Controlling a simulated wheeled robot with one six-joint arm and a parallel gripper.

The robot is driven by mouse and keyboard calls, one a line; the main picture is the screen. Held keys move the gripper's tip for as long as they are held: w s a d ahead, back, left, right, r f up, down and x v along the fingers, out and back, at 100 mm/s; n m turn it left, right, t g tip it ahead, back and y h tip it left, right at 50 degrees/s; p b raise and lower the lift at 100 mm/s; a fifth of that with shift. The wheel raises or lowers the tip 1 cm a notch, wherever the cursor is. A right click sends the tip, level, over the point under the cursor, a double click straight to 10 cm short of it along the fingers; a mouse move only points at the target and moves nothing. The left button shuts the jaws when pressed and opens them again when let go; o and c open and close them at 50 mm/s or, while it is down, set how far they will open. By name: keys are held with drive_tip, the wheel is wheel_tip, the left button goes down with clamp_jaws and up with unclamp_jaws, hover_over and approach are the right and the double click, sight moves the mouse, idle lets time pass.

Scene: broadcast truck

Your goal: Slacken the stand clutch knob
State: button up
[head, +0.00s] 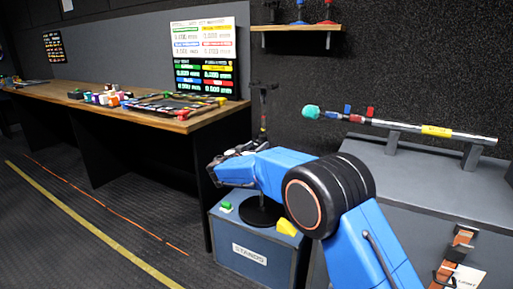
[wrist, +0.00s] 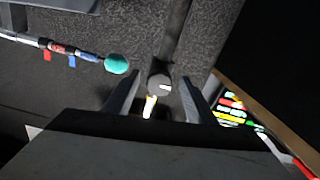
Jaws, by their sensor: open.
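A thin black stand (head: 263,112) rises upright from a round base on a grey-blue case (head: 247,270) labelled STANDS. The clutch knob (wrist: 159,81), dark and round with a pale mark, shows in the wrist view against the stand's dark pole (wrist: 176,35). My gripper (wrist: 160,91) is open, with one finger on each side of the knob in the picture. I cannot tell whether either finger touches it. A small pale yellow-white piece (wrist: 150,107) shows just below the knob. In the head view my gripper (head: 238,151) is beside the pole, and the knob cannot be made out.
A wooden bench (head: 190,123) with cables and coloured blocks stands left. A boom pole with a teal tip (head: 311,112) rests on a grey counter at right.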

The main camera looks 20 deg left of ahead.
drive_tip(key=c, duration=1)
drive_tip(key=shift+c, duration=0.2)
